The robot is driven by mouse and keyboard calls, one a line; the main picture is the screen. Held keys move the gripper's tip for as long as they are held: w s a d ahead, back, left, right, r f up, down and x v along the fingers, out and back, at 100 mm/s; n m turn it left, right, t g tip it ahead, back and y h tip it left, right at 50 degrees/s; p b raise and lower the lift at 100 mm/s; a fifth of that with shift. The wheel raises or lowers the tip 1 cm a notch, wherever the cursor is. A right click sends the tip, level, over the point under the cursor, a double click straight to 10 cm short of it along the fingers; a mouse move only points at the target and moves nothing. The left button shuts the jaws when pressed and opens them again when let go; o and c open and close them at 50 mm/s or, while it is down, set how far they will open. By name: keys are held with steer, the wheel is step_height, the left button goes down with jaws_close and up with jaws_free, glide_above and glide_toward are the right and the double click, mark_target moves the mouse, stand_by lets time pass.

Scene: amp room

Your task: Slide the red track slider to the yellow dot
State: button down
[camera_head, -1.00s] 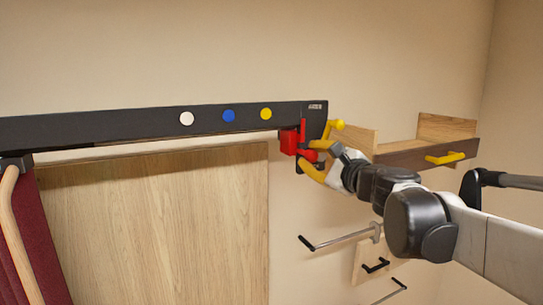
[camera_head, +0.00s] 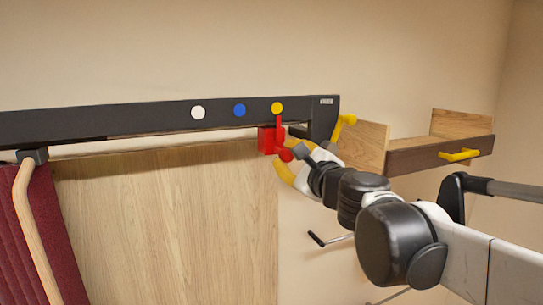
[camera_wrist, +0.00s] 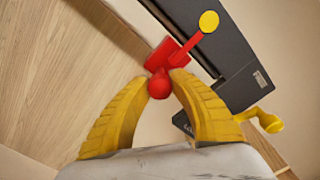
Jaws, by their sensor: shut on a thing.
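The red track slider (camera_head: 266,140) hangs under the black track (camera_head: 160,117), with a thin red pointer reaching up the track's face. The pointer's tip is at the lower edge of the yellow dot (camera_head: 277,108), nearly in line with it. In the wrist view the red slider's round knob (camera_wrist: 160,86) sits between my yellow fingertips, and the pointer ends at the yellow dot (camera_wrist: 209,21). My gripper (camera_head: 284,157) is shut on the knob; it also shows in the wrist view (camera_wrist: 161,83).
A blue dot (camera_head: 239,110) and a white dot (camera_head: 198,112) are farther left on the track. A wooden panel (camera_head: 170,220) hangs below it. A yellow handle (camera_head: 345,124) and a wooden shelf box (camera_head: 440,150) are to the right. A maroon padded piece (camera_head: 50,230) stands at left.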

steer(key=c, duration=1.3)
jaws_free()
steer(key=shift+c, duration=0.2)
steer(key=shift+o, duration=1)
steer(key=shift+a, duration=0.25)
steer(key=shift+d, duration=0.1)
steer(key=shift+s+d, duration=0.1)
steer(key=shift+s, duration=0.1)
steer(key=v, duration=1.1)
steer(key=shift+s, duration=0.3)
